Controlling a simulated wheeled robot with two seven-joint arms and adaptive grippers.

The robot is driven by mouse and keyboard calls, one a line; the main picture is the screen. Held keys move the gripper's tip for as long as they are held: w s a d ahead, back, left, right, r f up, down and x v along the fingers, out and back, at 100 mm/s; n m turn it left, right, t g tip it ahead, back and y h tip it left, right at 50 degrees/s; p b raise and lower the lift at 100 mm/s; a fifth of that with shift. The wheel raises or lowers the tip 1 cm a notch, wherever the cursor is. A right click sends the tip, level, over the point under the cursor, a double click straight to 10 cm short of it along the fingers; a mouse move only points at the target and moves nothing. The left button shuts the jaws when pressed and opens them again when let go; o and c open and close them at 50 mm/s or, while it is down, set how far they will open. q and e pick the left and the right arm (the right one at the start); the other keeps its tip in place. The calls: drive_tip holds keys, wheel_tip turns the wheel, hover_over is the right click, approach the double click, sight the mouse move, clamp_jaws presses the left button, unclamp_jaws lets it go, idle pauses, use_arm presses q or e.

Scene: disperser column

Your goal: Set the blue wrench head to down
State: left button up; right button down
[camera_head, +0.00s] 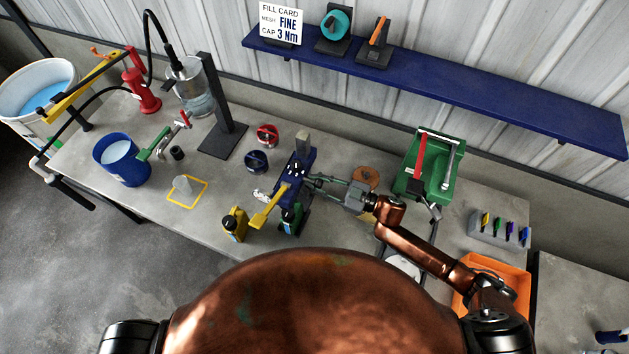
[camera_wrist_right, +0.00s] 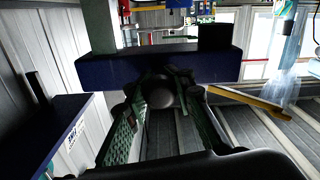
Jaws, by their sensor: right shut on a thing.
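A blue block-shaped head (camera_head: 308,156) with small dark and white markings sits on a stand at the middle of the bench. A yellow lever (camera_head: 262,217) slants from it toward the front left. In the right wrist view the blue block (camera_wrist_right: 200,68) lies straight ahead, with a rounded black knob (camera_wrist_right: 157,91) in front of it. My right gripper (camera_head: 316,182) reaches in from the right. Its green-padded fingers (camera_wrist_right: 160,108) are around the black knob and shut on it. I cannot make out a separate wrench shape. My left gripper is not in view.
A green tray (camera_head: 405,178) holding red-handled and grey tools is to the right. The blue shelf (camera_head: 480,90) runs behind. A blue bucket (camera_head: 122,160) stands left.

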wheel_tip(320, 180, down, 7)
drive_tip(key=b, duration=0.4)
drive_tip(key=shift+f, duration=0.15)
drive_tip(key=c, duration=1.6)
unclamp_jaws()
drive_tip(key=shift+d, duration=0.1)
drive_tip(key=v, duration=1.1)
drive_tip(key=shift+s+d, duration=0.2)
drive_tip(key=shift+d, duration=0.15)
